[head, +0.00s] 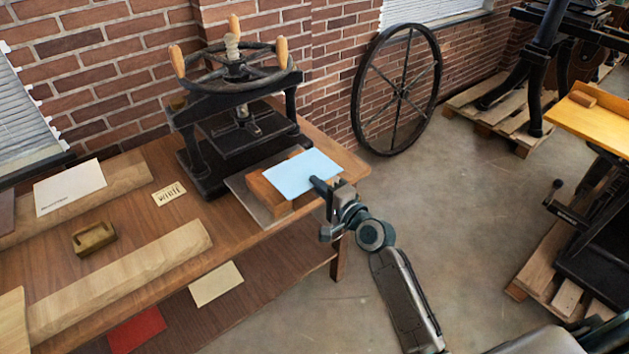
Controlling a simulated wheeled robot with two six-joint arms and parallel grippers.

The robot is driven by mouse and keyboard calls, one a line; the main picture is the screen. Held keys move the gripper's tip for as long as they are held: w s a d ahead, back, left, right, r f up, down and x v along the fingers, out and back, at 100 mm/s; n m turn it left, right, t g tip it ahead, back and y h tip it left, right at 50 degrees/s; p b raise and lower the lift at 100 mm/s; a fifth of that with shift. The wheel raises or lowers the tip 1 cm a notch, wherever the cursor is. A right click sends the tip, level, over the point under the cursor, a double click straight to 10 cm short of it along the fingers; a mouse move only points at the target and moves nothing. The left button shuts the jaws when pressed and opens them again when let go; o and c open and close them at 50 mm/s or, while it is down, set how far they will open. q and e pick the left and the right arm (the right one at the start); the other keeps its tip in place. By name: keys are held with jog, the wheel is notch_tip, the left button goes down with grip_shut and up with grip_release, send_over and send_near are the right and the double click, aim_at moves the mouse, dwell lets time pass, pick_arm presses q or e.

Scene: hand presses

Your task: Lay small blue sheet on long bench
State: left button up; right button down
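The small blue sheet (298,172) lies flat, or nearly so, over a wooden block at the right end of the long wooden bench (235,232), in front of the black hand press. My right gripper (317,184) reaches in from the lower right. Its dark fingertips overlap the sheet's near right edge. I cannot tell whether they are shut on the sheet or just above it. My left gripper is not in view.
The black press (238,130) with a handwheel stands behind the sheet. A white sheet (69,187), a small label card (169,194) and a brass-coloured block (94,238) lie on the bench's left part. Red (137,330) and cream (216,284) sheets lie on a lower shelf.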

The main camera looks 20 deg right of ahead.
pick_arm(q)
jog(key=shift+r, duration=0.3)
pick_arm(e)
jog(key=v, duration=1.5)
jog(key=shift+s+a, duration=0.1)
jog(key=shift+s, duration=0.05)
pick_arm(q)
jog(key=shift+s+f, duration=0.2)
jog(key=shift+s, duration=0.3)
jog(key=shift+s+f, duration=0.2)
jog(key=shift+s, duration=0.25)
pick_arm(e)
jog(key=s+a+r+m+t+h, duration=0.1)
jog(key=s+a+r+m+h, duration=0.1)
jog(key=s+a+m+h, duration=0.1)
jog(key=shift+a+r+m+h, duration=0.2)
jog(key=shift+a+m+h, duration=0.3)
jog(key=shift+a+h, duration=0.8)
jog(key=shift+d+h, duration=0.3)
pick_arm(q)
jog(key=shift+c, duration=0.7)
pick_arm(e)
jog(key=shift+w, duration=0.1)
